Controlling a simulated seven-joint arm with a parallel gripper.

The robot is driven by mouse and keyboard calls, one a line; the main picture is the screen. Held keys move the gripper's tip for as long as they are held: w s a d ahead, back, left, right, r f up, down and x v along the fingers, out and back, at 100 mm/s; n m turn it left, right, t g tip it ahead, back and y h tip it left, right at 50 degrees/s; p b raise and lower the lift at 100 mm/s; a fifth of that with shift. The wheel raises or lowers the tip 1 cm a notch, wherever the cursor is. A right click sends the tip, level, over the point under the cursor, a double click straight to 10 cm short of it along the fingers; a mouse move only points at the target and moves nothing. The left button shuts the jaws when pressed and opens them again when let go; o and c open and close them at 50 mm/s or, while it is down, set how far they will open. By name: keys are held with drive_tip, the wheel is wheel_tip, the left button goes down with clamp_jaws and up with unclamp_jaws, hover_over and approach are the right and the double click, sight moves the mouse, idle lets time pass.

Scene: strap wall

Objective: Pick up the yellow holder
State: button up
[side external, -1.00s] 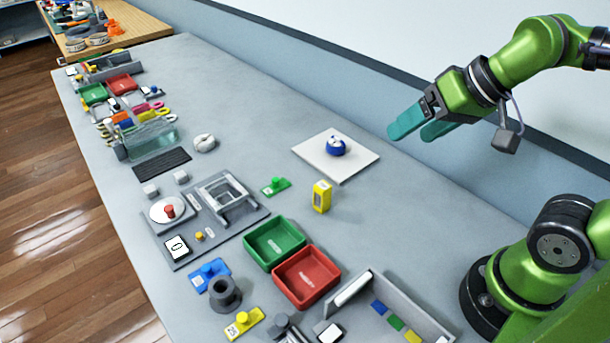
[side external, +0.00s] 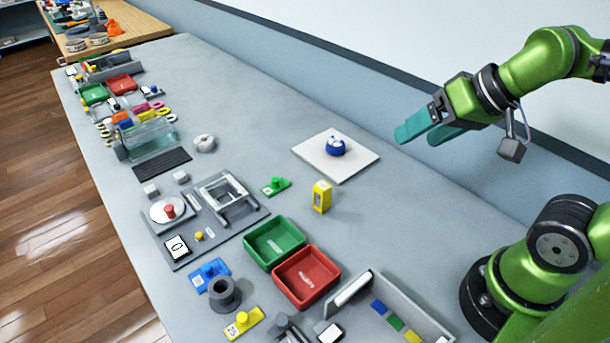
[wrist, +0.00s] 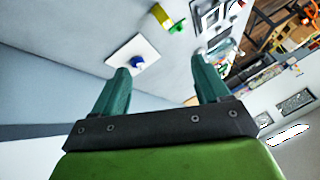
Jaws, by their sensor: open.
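An upright yellow block with a pale label (side external: 321,197) stands on the grey bench, beside the white board; it also shows at the top of the wrist view (wrist: 160,15). A flat yellow piece with a knob and a "25" label (side external: 243,322) lies at the bench's front. I cannot tell for sure which one is the yellow holder. My gripper (side external: 416,137) is open and empty, raised above the bench's back edge, to the right of the board and apart from both yellow things. Its two teal fingers stand apart in the wrist view (wrist: 160,68).
A white board (side external: 353,167) carries a blue round item (side external: 336,146). A small green knobbed piece (side external: 275,186) lies left of the upright block. Green (side external: 251,262) and red (side external: 285,291) trays sit in front. The wall runs behind the bench. Bench right of the block is clear.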

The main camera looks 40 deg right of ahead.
drive_tip(key=shift+c, duration=1.1)
drive_tip(key=n+g+h, duration=0.2)
drive_tip(key=n+g, duration=0.2)
drive_tip(key=g, duration=0.3)
hover_over(323, 185)
wheel_tip(323, 185, down, 6)
drive_tip(key=shift+n, duration=0.3)
wheel_tip(323, 185, down, 10)
drive_tip(key=shift+f, duration=3.3)
